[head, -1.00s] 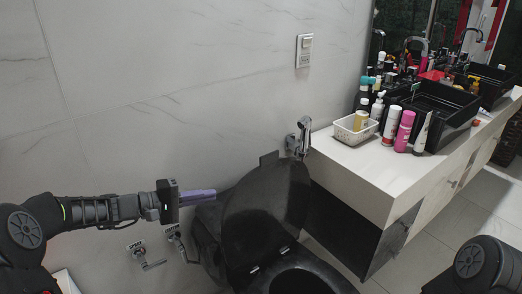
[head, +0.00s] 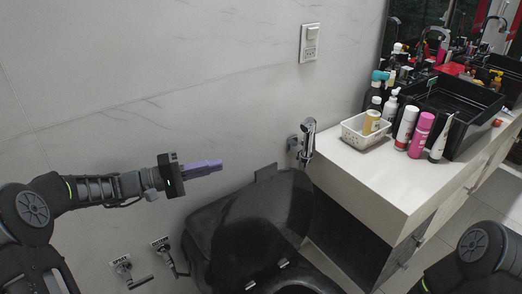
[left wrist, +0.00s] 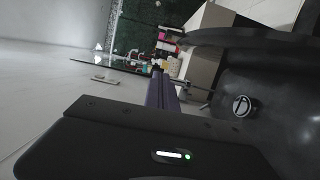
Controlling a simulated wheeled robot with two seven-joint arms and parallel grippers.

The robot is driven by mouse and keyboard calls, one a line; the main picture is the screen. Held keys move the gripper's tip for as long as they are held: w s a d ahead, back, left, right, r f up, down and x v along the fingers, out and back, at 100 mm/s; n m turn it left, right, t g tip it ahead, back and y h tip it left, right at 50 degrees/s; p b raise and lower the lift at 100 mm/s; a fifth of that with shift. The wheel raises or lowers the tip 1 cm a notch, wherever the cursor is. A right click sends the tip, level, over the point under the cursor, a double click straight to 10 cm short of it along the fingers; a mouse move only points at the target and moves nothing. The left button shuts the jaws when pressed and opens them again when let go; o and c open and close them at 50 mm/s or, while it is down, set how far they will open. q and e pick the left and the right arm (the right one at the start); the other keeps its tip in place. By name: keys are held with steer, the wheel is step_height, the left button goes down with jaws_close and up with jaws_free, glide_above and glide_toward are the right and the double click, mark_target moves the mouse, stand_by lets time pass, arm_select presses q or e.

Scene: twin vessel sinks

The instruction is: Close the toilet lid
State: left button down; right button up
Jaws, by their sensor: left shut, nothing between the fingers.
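The black toilet stands against the tiled wall at the bottom middle of the head view. Its lid (head: 262,222) is raised and leans back toward the wall. Part of the seat and bowl (head: 296,278) shows below the lid at the picture's lower edge. My left gripper (head: 219,165) has purple fingers, is shut and empty, and points right. In the picture it is above and left of the lid, apart from it. In the left wrist view the purple fingers (left wrist: 162,90) are seen edge-on, with a dark curved surface at right. My right gripper is out of view.
A white counter (head: 375,185) with black vessel sinks (head: 455,110), a white basket (head: 362,132) and several bottles stands right of the toilet. A metal sprayer (head: 307,140) hangs on the wall. Two wall valves (head: 162,245) are left of the toilet.

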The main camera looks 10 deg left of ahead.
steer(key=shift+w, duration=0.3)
arm_select(q)
steer(key=shift+w+r, duration=0.15)
steer(key=shift+w, duration=0.1)
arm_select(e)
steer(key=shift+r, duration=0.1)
arm_select(q)
steer(key=shift+s, duration=0.1)
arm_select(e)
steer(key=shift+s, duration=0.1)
arm_select(q)
steer(key=shift+d, duration=0.15)
arm_select(e)
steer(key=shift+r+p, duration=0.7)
steer(key=shift+p, duration=0.05)
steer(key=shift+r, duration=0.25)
arm_select(q)
steer(key=w+d, duration=0.2)
steer(key=d, duration=0.9)
steer(key=shift+w, duration=0.25)
steer(key=shift+d, duration=0.1)
